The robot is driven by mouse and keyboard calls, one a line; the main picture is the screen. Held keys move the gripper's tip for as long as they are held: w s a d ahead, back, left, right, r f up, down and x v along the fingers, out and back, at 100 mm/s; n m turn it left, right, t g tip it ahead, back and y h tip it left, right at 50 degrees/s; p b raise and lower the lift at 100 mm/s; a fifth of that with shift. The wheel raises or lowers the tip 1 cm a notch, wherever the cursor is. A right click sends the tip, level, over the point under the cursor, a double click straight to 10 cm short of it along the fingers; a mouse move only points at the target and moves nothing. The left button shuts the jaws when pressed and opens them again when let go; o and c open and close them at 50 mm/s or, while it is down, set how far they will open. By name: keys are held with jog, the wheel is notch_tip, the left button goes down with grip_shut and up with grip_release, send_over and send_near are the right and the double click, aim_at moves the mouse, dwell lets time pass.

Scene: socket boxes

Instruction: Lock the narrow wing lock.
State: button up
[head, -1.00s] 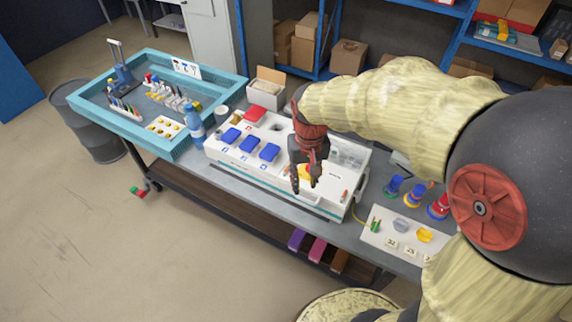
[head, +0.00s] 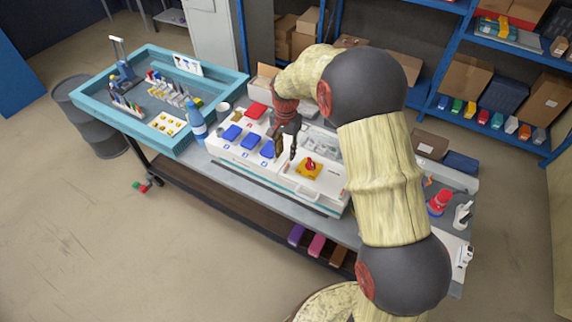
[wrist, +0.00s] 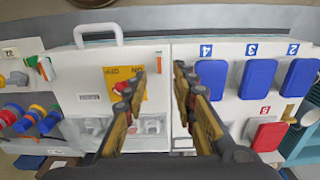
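A yellow plate (head: 309,170) with a red knob (head: 310,162) sits on the white panel at the right part of the long white box. In the wrist view the plate (wrist: 134,92) bears ON/OFF-like lettering, and the red knob (wrist: 121,88) is partly covered by a finger. Small orange-and-green fittings (wrist: 158,64) (wrist: 43,68) show near both sides of this panel; I cannot tell which part is the narrow wing lock. My gripper (head: 286,147) is left of the plate, above the box. Its fingers (wrist: 157,85) are apart with nothing between them.
Blue lids (head: 250,141) and a red lid (head: 256,110) lie left of my gripper. A white handle (wrist: 97,32) stands at the panel's front edge. A blue bottle (head: 197,122) and teal tray (head: 118,121) are farther left. Red items (head: 440,201) stand at the right.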

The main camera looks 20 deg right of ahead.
aim_at(286, 167)
notch_tip(286, 167, down, 8)
jog(key=shift+r, duration=0.25)
jog(key=shift+s, duration=0.1)
jog(key=shift+c, duration=0.2)
grip_shut()
dwell(0.4)
